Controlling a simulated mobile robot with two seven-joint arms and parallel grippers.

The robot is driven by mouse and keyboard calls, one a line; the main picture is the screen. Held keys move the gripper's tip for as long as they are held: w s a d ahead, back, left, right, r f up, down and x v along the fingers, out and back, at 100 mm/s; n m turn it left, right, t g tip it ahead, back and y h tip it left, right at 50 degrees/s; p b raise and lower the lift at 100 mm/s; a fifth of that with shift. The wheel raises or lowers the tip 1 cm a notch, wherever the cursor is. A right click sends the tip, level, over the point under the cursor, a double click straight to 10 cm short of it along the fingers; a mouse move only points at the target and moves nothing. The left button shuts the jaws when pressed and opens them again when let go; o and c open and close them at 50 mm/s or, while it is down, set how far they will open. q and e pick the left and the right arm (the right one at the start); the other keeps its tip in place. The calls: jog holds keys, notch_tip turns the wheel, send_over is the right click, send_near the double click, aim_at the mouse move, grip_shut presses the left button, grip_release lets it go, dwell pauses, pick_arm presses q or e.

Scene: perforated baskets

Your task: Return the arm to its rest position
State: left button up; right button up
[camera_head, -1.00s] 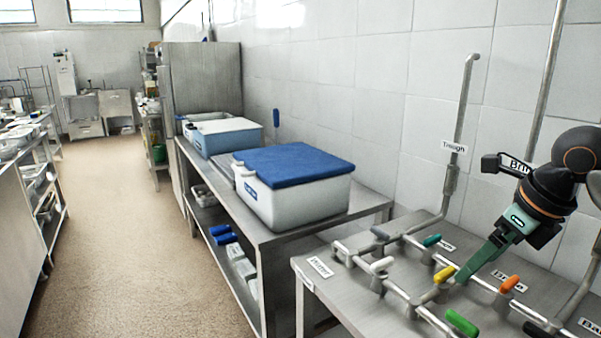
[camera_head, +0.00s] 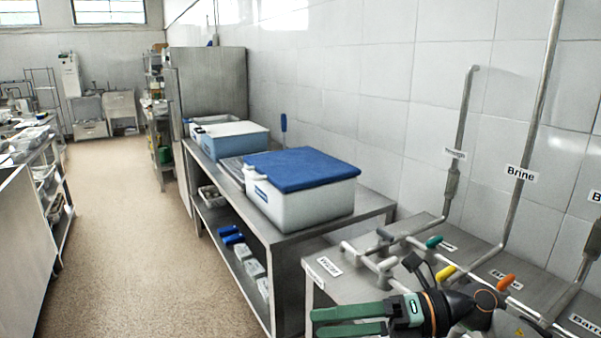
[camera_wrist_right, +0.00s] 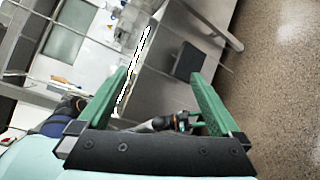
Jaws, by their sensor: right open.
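My right gripper (camera_head: 348,319) is at the bottom of the head view, in front of the metal valve bench (camera_head: 345,288). Its two green fingers point left and stand apart with nothing between them. In the right wrist view the same gripper (camera_wrist_right: 165,85) shows its fingers spread wide and empty. My right arm's dark wrist covers part of the bench and some of its valves.
Valve handles stand on the bench, among them a green one (camera_head: 434,242), a yellow one (camera_head: 445,272) and an orange one (camera_head: 505,281). A white tub with a blue lid (camera_head: 300,168) sits on the steel table behind. Open floor (camera_head: 130,230) lies to the left.

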jog(key=w+d+f+m+t+h+p, duration=0.1)
jog(key=d+f+m+t+h, duration=0.25)
jog(key=m, duration=0.65)
jog(key=d+f+m+t+h+p, duration=0.1)
jog(key=f+m+t+h, duration=0.1)
jog(key=f+m+t, duration=0.45)
jog(key=w+d+f+m+t+h+p, duration=0.15)
jog(key=m+t, duration=0.45)
jog(key=m, duration=0.7)
jog(key=s+d+f+m+g+h+p, duration=0.1)
jog(key=s+d+f+m+g+h, duration=0.2)
jog(key=s+f, duration=0.6)
jog(key=s+d+f+m+g+h+p, duration=0.1)
jog(key=s+d+f+m+g+h, duration=0.2)
jog(key=s+f+m, duration=0.3)
jog(key=s+f+g+h, duration=0.1)
jog(key=s+f, duration=0.2)
jog(key=f, duration=0.2)
jog(key=shift+s, duration=0.35)
